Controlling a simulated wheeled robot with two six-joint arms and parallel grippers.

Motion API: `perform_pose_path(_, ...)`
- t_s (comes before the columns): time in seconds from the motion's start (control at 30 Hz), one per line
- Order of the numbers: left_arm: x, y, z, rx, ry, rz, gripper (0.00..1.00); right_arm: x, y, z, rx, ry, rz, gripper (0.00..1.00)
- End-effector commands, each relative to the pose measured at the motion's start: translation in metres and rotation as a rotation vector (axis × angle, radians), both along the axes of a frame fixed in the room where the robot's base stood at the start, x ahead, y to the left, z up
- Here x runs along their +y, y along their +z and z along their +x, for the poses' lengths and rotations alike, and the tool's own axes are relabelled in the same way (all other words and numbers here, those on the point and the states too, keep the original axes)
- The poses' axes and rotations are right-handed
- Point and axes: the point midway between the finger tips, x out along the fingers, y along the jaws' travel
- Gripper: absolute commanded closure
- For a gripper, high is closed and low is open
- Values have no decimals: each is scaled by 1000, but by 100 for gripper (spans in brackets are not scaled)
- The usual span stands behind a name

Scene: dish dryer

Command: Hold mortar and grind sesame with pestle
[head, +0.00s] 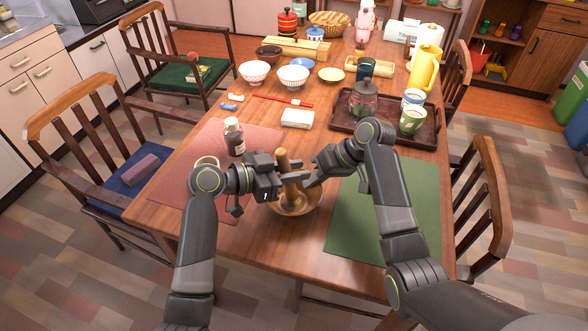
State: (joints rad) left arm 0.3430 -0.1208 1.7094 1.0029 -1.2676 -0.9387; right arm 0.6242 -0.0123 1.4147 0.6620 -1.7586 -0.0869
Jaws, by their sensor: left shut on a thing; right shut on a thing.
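The brown mortar (292,209) stands near the front of the wooden table, between the pink and green mats. The wooden pestle (283,159) stands nearly upright in it, its rounded top above my grippers. My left gripper (294,177) comes in from the left and is shut on the pestle, one finger crossing in front of its shaft. My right gripper (314,180) reaches down from the right and is shut on the mortar's right rim. The grippers hide much of the mortar's rim and opening. I cannot make out any sesame inside.
A white box (297,118) lies behind the mortar. A brown tray (340,127) holds a jar and cups. The green mat (345,225) is clear.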

Motion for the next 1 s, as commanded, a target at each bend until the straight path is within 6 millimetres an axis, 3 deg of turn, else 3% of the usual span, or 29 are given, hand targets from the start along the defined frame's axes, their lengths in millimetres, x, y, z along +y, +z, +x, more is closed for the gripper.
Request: perform_pose_path(1.0,0,-9,0,0,0,0,100,-1,-2,0,3,-1,-3,100)
